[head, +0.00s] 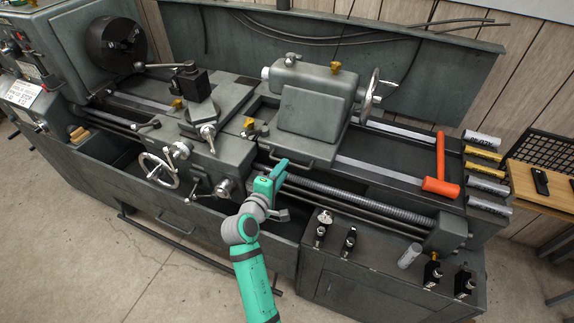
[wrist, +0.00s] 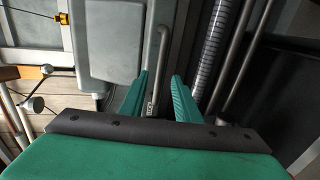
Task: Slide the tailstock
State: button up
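The tailstock (head: 309,112) is a grey block on the lathe bed, right of the carriage, with a handwheel (head: 370,96) on its right. A thin grey handle bar (head: 287,155) runs along its near lower edge. My green gripper (head: 277,172) is low in front of this bar. In the wrist view, the tailstock body (wrist: 112,42) fills the upper left and the bar (wrist: 163,45) runs down toward my gripper (wrist: 160,78). The two fingers are apart, with the lower end of the bar between them in the picture. I cannot tell whether they touch it.
The carriage (head: 214,140) with its handwheels stands left of the tailstock. An orange hammer (head: 440,170) lies on the bed to the right. The leadscrew (head: 345,195) runs below the tailstock's front. Several small tools stand on the cabinet (head: 340,270) at the lower right.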

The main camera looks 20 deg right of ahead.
jog(key=v, duration=0.5)
jog(key=shift+s+a, duration=0.25)
jog(key=shift+a, duration=0.05)
jog(key=s+a+f+m+t+y, duration=0.1)
jog(key=s+a+f+t+y, duration=0.2)
jog(key=s+a+f+y, duration=0.9)
jog(key=s+a+r+m, duration=0.1)
jog(key=s+a+m, duration=0.1)
jog(key=s, duration=0.7)
jog(key=s+a+r+m+t, duration=0.1)
jog(key=s+a+r+m, duration=0.1)
jog(key=s, duration=0.7)
jog(key=s+a+r+m+t, duration=0.1)
jog(key=s+a+r+m, duration=0.1)
jog(key=s, duration=0.7)
jog(key=shift+s+a+m, duration=0.4)
jog(key=shift+a+m, duration=0.4)
jog(key=shift+a, duration=0.1)
